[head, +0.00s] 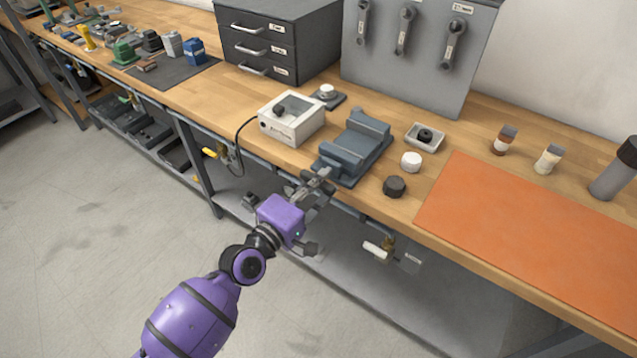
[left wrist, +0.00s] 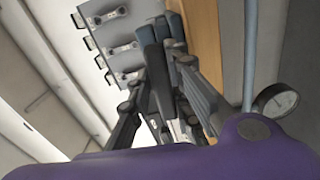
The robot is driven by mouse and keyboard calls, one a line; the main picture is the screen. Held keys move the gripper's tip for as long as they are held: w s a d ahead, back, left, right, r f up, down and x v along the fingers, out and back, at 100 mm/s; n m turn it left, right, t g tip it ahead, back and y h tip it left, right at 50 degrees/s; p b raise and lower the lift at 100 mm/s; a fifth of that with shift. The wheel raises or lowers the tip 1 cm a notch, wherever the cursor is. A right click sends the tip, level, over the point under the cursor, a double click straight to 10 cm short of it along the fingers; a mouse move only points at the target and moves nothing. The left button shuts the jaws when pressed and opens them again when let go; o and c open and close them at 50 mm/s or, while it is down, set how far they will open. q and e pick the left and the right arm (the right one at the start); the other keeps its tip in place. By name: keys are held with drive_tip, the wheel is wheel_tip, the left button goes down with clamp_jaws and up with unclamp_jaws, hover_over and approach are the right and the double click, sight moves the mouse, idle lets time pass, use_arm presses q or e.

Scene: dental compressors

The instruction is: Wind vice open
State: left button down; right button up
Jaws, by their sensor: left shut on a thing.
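The blue-grey vice (head: 357,147) stands at the bench's front edge, its front end towards my left arm. My left gripper (head: 317,182) is at that front end, just off the bench edge, and is shut on the vice handle, which the fingers mostly hide. In the left wrist view the two dark fingers (left wrist: 163,85) reach up towards the vice (left wrist: 160,30). My right gripper is not in view.
A white box with a clear lid (head: 291,118) stands left of the vice. A black knob (head: 395,186), a white cap (head: 411,161) and a small tray (head: 425,138) are to its right. An orange mat (head: 540,230) covers the right bench. A valve (head: 378,249) hangs under the front edge.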

use_arm(q)
drive_tip(key=shift+f+n, duration=0.2)
drive_tip(key=shift+n, duration=0.3)
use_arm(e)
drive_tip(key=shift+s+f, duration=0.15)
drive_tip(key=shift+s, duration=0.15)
use_arm(q)
drive_tip(key=shift+s, duration=0.1)
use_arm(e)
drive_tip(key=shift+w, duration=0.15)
use_arm(q)
drive_tip(key=c, duration=1.8)
unclamp_jaws()
drive_tip(key=shift+o, duration=0.6)
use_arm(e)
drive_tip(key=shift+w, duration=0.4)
use_arm(q)
drive_tip(key=shift+s+a, duration=0.1)
drive_tip(key=shift+a, duration=0.05)
drive_tip(key=v, duration=1.1)
drive_tip(key=shift+s+a, duration=0.15)
drive_tip(key=shift+s, duration=0.15)
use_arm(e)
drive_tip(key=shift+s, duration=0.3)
